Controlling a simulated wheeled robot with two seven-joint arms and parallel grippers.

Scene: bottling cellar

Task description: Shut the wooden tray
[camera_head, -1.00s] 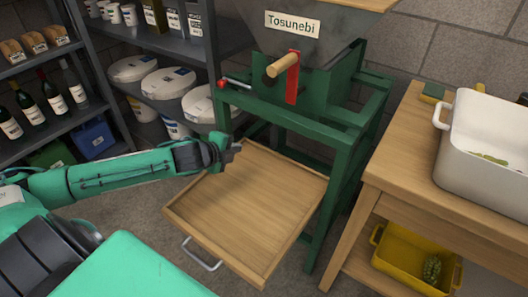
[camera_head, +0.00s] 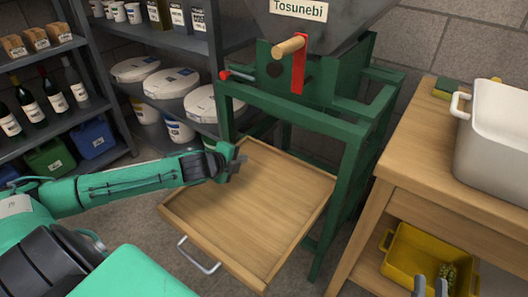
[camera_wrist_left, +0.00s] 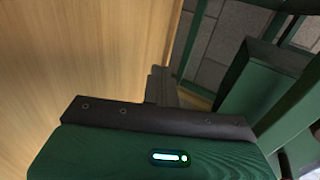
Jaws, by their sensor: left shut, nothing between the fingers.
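The wooden tray (camera_head: 255,210) is pulled well out of the green frame (camera_head: 345,165) under the hopper. It is a shallow, empty wooden drawer. Its metal handle (camera_head: 198,258) is on the front edge, facing me. My left gripper (camera_head: 238,164) is shut and empty, over the tray's left rear part near the frame. In the left wrist view, its fingers (camera_wrist_left: 160,86) show against the tray's wood (camera_wrist_left: 85,50); I cannot tell whether they touch it. My right gripper (camera_head: 431,288) shows only its fingertips at the bottom edge, apart with nothing visible between them.
A wooden table (camera_head: 425,165) with a white tub (camera_head: 495,155) stands to the right, a yellow crate (camera_head: 400,262) on its lower shelf. Shelves (camera_head: 120,75) with bottles and buckets stand at the left. Bare floor (camera_head: 150,257) lies in front of the tray.

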